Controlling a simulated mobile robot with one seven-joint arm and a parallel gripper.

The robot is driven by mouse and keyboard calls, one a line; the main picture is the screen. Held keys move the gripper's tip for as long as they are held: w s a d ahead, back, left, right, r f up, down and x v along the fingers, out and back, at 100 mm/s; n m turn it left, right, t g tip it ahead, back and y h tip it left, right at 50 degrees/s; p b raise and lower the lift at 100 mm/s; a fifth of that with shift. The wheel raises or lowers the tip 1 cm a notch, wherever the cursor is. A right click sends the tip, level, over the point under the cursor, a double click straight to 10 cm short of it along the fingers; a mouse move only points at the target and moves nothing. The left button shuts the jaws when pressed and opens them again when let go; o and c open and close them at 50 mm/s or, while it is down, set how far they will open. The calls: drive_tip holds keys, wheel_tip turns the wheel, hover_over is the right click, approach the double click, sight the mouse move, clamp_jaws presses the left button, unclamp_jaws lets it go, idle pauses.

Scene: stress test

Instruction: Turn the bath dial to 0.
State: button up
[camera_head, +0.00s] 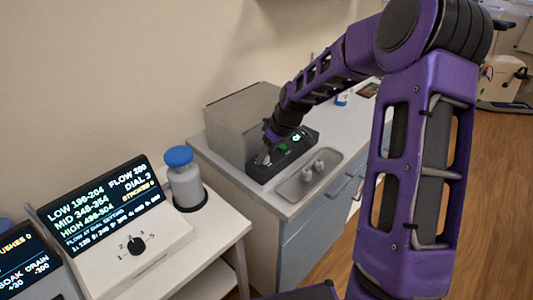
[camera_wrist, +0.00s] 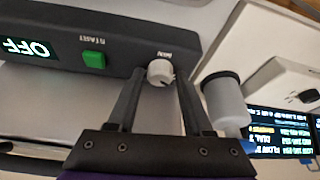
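A dark control panel (camera_head: 290,160) fronts a grey box-shaped tank (camera_head: 240,118) on the counter. In the wrist view the panel (camera_wrist: 120,48) carries a display reading OFF (camera_wrist: 28,47), a green button (camera_wrist: 94,60) and a small white knob (camera_wrist: 160,72) under a label too small to read surely. My gripper (camera_head: 264,157) is at the panel's left end. In the wrist view my gripper (camera_wrist: 160,82) has its two dark fingers apart, one on each side of the white knob. Whether they touch it I cannot tell. The knob's setting is not readable.
Left of the counter, a white flow unit (camera_head: 160,255) has a black dial (camera_head: 136,244) and a screen reading DIAL 3. A blue-capped bottle (camera_head: 184,182) stands beside it. A tray (camera_head: 290,190) with small white pieces lies in front of the panel.

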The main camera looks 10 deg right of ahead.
drive_tip(key=p+v, duration=0.1)
drive_tip(key=v, duration=1.6)
drive_tip(key=shift+d+r, duration=0.15)
drive_tip(key=shift+r, duration=0.05)
